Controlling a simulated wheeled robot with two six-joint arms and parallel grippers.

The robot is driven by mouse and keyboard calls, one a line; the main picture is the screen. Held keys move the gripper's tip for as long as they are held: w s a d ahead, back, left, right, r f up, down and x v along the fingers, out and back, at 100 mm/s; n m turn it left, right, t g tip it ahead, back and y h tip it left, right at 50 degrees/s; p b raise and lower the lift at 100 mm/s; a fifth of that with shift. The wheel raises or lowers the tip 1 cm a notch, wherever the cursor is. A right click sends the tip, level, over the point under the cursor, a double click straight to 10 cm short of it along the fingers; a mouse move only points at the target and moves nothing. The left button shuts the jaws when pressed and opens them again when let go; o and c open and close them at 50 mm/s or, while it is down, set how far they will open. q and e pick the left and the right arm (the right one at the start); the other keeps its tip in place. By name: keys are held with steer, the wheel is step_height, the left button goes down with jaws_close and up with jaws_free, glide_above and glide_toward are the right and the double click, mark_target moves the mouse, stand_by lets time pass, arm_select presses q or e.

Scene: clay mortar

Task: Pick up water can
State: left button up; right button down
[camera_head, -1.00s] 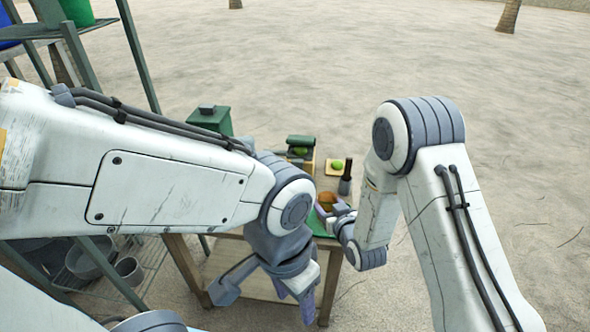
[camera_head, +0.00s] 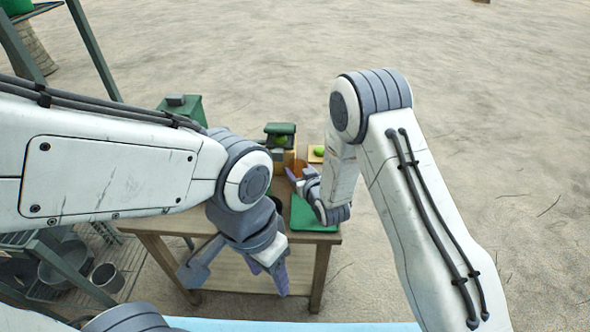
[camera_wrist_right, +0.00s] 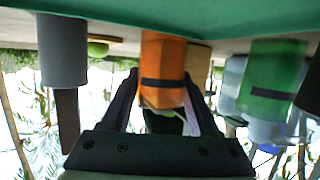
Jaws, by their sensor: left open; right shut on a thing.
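My right gripper (camera_head: 306,178) is shut on an orange container (camera_head: 296,167) with a dark band, at the back of the work table. The wrist view is upside down; there the orange container (camera_wrist_right: 163,60) is between my right gripper's two dark fingers (camera_wrist_right: 163,112). I cannot tell for sure whether it is the water can, or whether its base touches the table. My left gripper (camera_head: 237,275) is open and empty, low at the table's front.
The work table (camera_head: 165,224) holds a green mat (camera_head: 315,216), a green box (camera_head: 187,106) and a green ball (camera_head: 318,152). A grey cylinder (camera_wrist_right: 63,50) and a green banded container (camera_wrist_right: 268,80) flank the orange one. Buckets (camera_head: 107,277) stand at the lower left.

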steer(key=shift+a, duration=0.45)
steer(key=c, duration=0.6)
jaws_free()
steer(key=shift+f, duration=0.2)
steer(key=o, duration=0.5)
steer(key=shift+c, duration=0.2)
steer(key=shift+r, duration=0.1)
